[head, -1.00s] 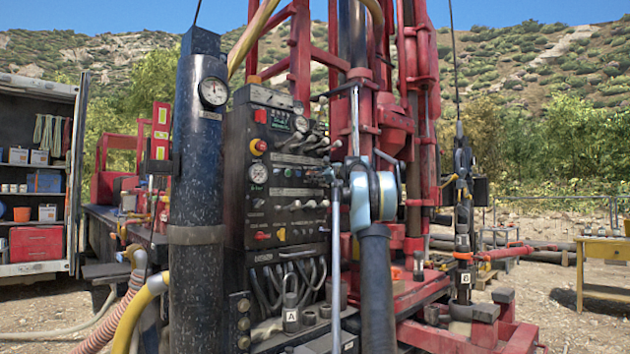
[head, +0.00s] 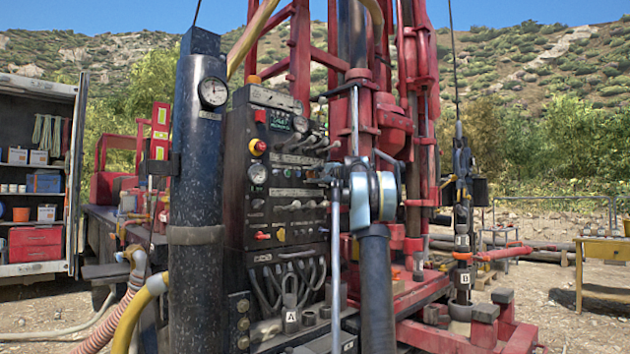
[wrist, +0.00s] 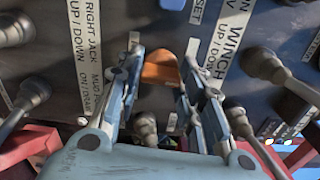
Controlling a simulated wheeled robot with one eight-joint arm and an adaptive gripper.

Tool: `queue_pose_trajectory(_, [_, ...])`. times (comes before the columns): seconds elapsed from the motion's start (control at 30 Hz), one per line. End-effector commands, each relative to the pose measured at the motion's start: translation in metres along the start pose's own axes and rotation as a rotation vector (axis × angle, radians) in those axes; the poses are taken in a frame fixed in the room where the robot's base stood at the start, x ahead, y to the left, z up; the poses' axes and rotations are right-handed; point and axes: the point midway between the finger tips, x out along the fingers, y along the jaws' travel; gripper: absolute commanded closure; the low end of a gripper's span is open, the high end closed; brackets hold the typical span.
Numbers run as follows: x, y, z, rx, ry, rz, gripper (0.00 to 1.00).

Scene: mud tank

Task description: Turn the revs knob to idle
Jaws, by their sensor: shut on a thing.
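The dark control panel (head: 285,210) of the drill rig stands in front of me, with rows of levers, knobs and gauges. In the wrist view an orange knob (wrist: 160,68) sits between the fingertips of my gripper (wrist: 162,62). My gripper is shut on this knob, one finger on each side. The knob's own label is hidden or cut off, so I cannot read its setting. In the head view my gripper (head: 322,178) is at the panel's right edge, and the knob is not discernible there.
Metal levers flank the gripper closely, one at the left (wrist: 30,95) and one at the right (wrist: 265,65). A "WINCH UP / DOWN" label (wrist: 228,45) is beside it. A black cylinder with a gauge (head: 197,200) stands left of the panel. Red rig framework (head: 410,130) rises behind my arm.

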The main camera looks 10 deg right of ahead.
Motion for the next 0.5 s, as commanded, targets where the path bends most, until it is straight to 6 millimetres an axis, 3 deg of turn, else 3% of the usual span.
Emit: queue_pose_trajectory(0.5, [0.0001,0.0029,-0.0001,-0.102,-0.002,0.005,0.89])
